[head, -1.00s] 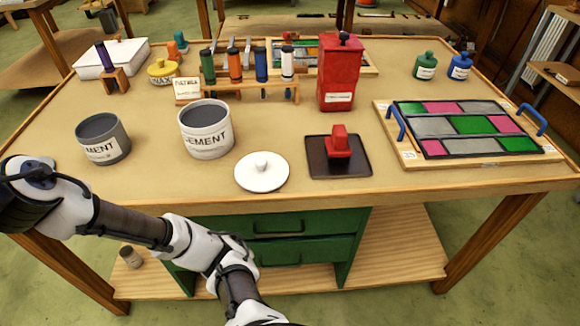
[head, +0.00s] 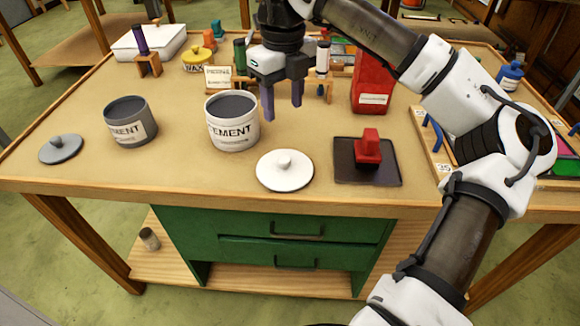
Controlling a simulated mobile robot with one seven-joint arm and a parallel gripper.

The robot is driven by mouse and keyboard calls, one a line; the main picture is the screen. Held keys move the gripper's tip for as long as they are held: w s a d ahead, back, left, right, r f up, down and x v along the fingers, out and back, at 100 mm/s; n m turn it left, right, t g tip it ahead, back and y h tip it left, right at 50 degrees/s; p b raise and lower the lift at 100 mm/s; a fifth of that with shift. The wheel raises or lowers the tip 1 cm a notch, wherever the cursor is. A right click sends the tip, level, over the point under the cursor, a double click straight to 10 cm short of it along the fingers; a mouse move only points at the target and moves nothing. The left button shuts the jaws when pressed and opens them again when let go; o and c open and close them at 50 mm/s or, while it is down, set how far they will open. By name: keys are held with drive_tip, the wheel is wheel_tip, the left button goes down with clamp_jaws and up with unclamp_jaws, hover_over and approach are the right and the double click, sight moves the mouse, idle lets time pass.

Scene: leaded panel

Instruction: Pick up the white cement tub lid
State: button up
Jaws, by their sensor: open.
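The white cement tub lid (head: 285,176) lies flat on the workbench near its front edge, with its round knob on top. The white cement tub (head: 232,136) stands open just behind and to the left of the lid, filled with grey cement. My gripper (head: 283,112) points down above the bench, behind the lid and to the right of the white tub. Its two dark fingers are apart with nothing between them. The lid is fully in view and apart from the fingers.
A grey cement tub (head: 131,132) and its grey lid (head: 61,149) are at the left. A dark tray (head: 346,176) with a red-handled block (head: 367,147) sits right of the white lid. A red box (head: 371,88) stands behind. My arm covers most of the leaded panel.

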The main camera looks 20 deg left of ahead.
hover_over(284, 159)
wheel_tip(284, 159, down, 8)
drive_tip(key=shift+w+d+r+p, duration=0.1)
drive_tip(key=shift+d+p, duration=0.05)
drive_tip(key=shift+p, duration=0.3)
drive_tip(key=shift+f+p, duration=0.85)
drive_tip(key=shift+f, duration=2.1)
drive_tip(key=shift+c, duration=0.4)
drive_tip(key=c, duration=1)
